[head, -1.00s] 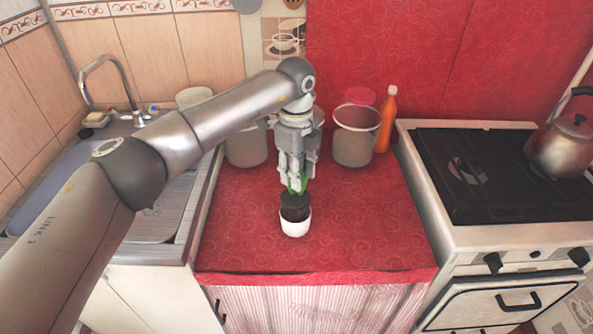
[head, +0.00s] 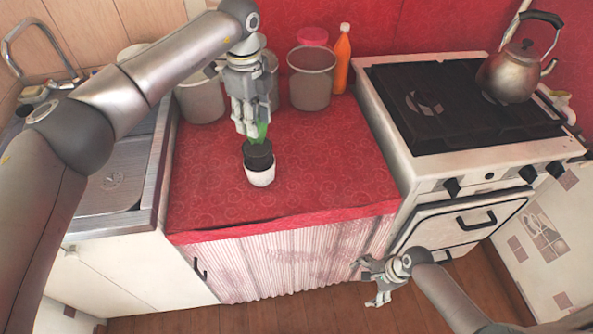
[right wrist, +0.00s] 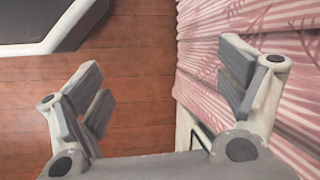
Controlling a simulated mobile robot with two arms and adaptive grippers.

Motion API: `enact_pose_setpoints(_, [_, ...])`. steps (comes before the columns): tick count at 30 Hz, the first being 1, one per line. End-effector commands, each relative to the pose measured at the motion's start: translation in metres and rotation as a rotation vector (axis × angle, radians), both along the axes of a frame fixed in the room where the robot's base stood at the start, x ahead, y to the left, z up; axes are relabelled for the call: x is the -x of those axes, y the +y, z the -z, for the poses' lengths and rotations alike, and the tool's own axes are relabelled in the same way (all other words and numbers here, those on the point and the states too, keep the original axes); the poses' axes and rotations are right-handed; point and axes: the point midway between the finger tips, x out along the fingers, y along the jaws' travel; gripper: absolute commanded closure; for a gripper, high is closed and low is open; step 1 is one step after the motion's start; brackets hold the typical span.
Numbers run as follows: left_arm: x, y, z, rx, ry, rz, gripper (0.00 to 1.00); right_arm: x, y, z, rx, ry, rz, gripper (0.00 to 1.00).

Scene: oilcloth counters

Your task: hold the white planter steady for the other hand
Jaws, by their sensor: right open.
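The white planter (head: 260,176) stands upright on the red counter, near its front. A dark pot (head: 258,154) with a green plant (head: 262,131) sticks up out of its top; how deep it sits is hidden. My left gripper (head: 251,132) points down from above, its fingers closed around the plant's green part just over the dark pot. My right gripper (head: 370,283) is open and empty, low in front of the cabinet curtain, well below and to the right of the planter. In the right wrist view its fingers (right wrist: 165,88) are spread with nothing between them.
Grey bins (head: 311,80) and an orange bottle (head: 342,62) stand at the counter's back. A stove (head: 430,172) with a kettle (head: 511,72) is on the right, a sink (head: 115,180) on the left. The counter (head: 325,175) right of the planter is clear.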

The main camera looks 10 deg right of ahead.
Motion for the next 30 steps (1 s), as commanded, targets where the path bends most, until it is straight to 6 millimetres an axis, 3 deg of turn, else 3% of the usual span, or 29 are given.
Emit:
enact_pose_setpoints(1, [0.000,0.000,0.000,0.000,0.000,0.000,0.64,-0.019,0.018,-0.020,-0.038,-0.033,0.021,0.10])
enact_pose_setpoints(3, [0.000,0.000,0.000,0.000,0.000,0.000,0.64,-0.039,0.043,-0.047,-0.099,-0.062,0.060,0.10])
enact_pose_setpoints(7, [0.000,0.000,0.000,0.000,0.000,0.000,0.64,-0.062,0.094,-0.101,-0.233,-0.088,0.120,0.10])
enact_pose_setpoints(12, [0.000,0.000,0.000,0.000,0.000,0.000,0.64,-0.065,0.156,-0.168,-0.409,-0.063,0.173,0.10])
enact_pose_setpoints(19, [0.000,0.000,0.000,0.000,0.000,0.000,0.64,-0.048,0.216,-0.243,-0.605,0.030,0.220,0.10])
enact_pose_setpoints(21, [0.000,0.000,0.000,0.000,0.000,0.000,0.64,-0.068,0.220,-0.261,-0.668,0.037,0.290,0.10])
enact_pose_setpoints(30, [0.000,0.000,0.000,0.000,0.000,0.000,0.64,-0.169,0.188,-0.293,-0.824,-0.024,0.559,0.10])
